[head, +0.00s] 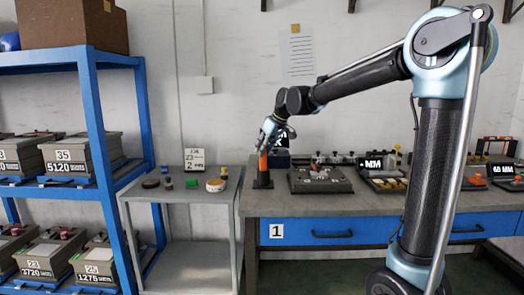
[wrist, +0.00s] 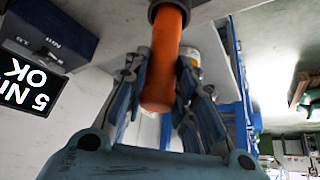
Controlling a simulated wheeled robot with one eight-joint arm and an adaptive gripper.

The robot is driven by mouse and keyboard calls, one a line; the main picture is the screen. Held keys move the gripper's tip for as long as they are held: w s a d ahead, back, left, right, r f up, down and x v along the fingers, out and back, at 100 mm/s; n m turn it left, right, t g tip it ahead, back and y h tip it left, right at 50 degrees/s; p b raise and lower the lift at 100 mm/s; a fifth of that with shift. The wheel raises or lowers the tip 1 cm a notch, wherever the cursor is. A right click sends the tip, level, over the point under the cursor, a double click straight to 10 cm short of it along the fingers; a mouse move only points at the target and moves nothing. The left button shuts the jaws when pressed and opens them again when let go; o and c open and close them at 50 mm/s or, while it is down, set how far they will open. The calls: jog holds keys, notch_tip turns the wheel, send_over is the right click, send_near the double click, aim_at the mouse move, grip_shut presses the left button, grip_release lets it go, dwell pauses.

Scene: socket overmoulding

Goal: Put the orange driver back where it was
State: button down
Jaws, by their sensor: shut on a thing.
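The orange driver (head: 263,162) is upright at the left end of the workbench, at a dark stand (head: 262,181). My gripper (head: 268,144) reaches down to it from above and is shut on its upper part. In the wrist view the orange handle (wrist: 160,65) lies between the two fingers of my gripper (wrist: 162,95), and a dark collar (wrist: 170,10) surrounds its far end. I cannot tell how far the driver sits in the stand, and its tip is hidden.
The workbench (head: 300,204) carries a dark fixture plate (head: 320,180) right of the driver and several trays beyond. A small display (head: 281,159) stands behind the driver. A grey side table (head: 190,194) with small parts and a blue shelf (head: 95,130) with boxes stand left.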

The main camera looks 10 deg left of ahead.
jog(key=c, duration=1.3)
grip_release()
jog(key=shift+f, duration=0.1)
